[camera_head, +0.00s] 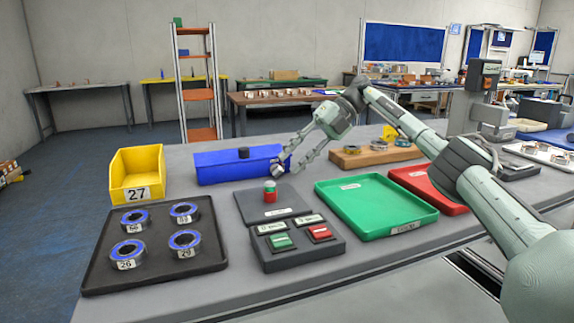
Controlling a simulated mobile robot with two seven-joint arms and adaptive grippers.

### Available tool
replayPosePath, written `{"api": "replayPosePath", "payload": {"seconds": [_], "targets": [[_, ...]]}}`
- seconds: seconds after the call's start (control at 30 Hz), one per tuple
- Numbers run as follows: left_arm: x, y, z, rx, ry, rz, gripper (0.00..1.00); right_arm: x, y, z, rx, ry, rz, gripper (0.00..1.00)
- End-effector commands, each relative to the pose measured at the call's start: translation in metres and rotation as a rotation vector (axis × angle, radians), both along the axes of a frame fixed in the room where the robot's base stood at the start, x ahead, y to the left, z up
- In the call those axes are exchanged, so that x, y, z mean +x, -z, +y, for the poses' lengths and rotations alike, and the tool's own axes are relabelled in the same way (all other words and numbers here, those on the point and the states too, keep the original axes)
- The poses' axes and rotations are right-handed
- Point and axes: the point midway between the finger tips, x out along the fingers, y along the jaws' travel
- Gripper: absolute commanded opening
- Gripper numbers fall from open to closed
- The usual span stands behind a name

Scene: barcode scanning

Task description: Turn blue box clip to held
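The blue box (228,168) stands closed at the back middle of the table, with a black round knob (244,153) on top. I cannot make out its clip or which way it is turned. My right gripper (289,166) reaches in from the right to the box's right end. Its two fingers point down and left and are spread apart, with nothing seen between them. The fingertips are close to the box's end; I cannot tell whether they touch it. My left gripper is not in view.
A yellow bin (137,170) marked 27 and a black tray (100,262) with several numbered rings are left. A button box (296,243) and a pad with a red-green piece (270,190) are in front. Green (375,205) and red (418,180) trays lie right.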

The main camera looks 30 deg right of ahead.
Motion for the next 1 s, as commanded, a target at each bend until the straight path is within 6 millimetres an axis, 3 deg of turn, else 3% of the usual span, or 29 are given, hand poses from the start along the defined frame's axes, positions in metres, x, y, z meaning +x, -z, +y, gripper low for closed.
{"api": "replayPosePath", "payload": {"seconds": [0.3, 0.73, 0.87, 1.0], "targets": [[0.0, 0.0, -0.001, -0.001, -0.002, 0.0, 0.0, -0.006, -0.028, -0.032, 0.001, 0.002, -0.002, 0.31], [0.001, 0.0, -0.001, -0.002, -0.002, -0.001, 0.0, -0.009, -0.033, -0.038, 0.0, 0.0, -0.001, 0.31], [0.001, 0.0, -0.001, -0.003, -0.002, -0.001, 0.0, -0.001, -0.035, -0.034, 0.006, 0.011, -0.03, 0.15], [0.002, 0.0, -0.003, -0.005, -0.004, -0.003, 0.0, 0.043, -0.055, -0.015, 0.054, 0.086, -0.195, 0.0]]}}
